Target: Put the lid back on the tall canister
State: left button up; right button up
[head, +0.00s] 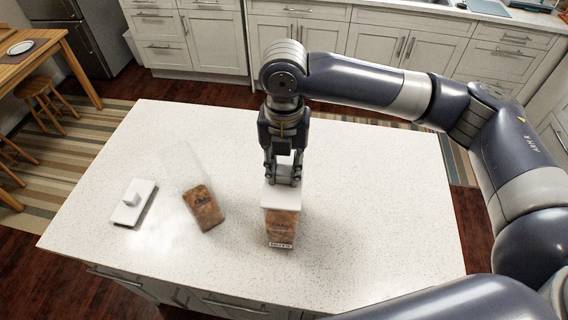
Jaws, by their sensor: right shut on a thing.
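A tall clear canister (184,170) stands open on the white counter, with brown contents in its lower part. A white lid with a square knob (131,203) lies on the counter to its left. My right gripper (284,178) points down and is shut on the knob of another white lid (285,197). This lid sits at the top of a shorter clear canister (281,226) filled with brown pieces, with a label near its base. The knob is mostly hidden by the fingers. Whether that lid is fully seated I cannot tell. My left gripper is not in view.
The white speckled counter (380,210) is clear to the right and behind the canisters. Its front edge is close to the shorter canister. A wooden table (45,58) and stools stand on the far left. White cabinets (190,40) line the back.

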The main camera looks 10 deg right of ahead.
jog(key=shift+f+p, duration=0.2)
jog(key=shift+p, duration=0.15)
dwell(0.4)
jog(key=o, duration=1.2)
jog(key=shift+o, duration=0.2)
jog(key=o, duration=0.5)
